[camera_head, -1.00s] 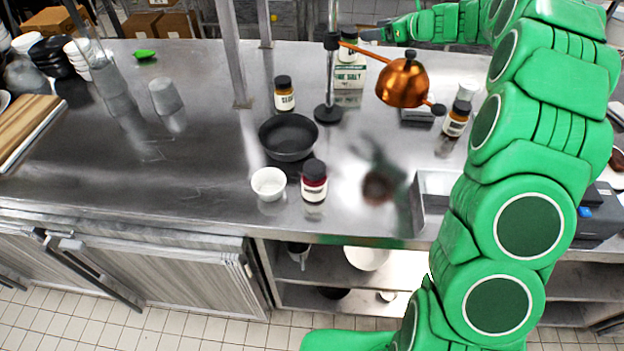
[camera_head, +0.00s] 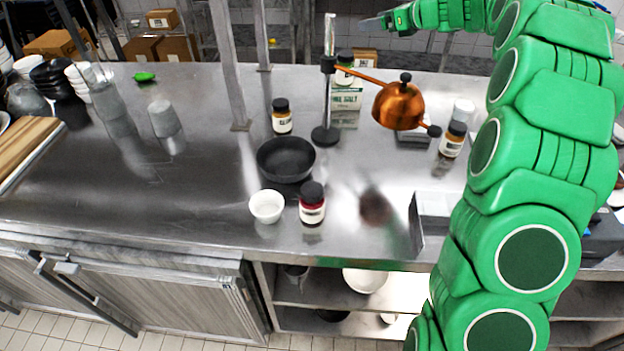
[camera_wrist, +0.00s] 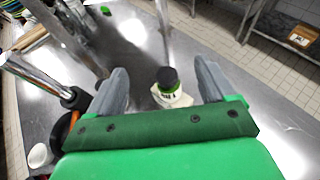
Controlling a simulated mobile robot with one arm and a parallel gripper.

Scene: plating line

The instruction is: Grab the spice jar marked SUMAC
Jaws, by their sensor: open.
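Several spice jars with dark lids stand on the steel counter, and I cannot read SUMAC on any label. One jar (camera_head: 312,205) with dark red contents is near the front edge. An amber jar (camera_head: 282,117) stands behind the pan, and another amber jar (camera_head: 453,140) stands at right.
A copper kettle (camera_head: 398,107) and a metal stand (camera_head: 326,134) are close to the back jar. A black pan (camera_head: 286,160), white bowl (camera_head: 266,206) and metal tray (camera_head: 432,207) are in front. Steel posts (camera_head: 228,70) rise at left. The left-centre counter is mostly clear.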

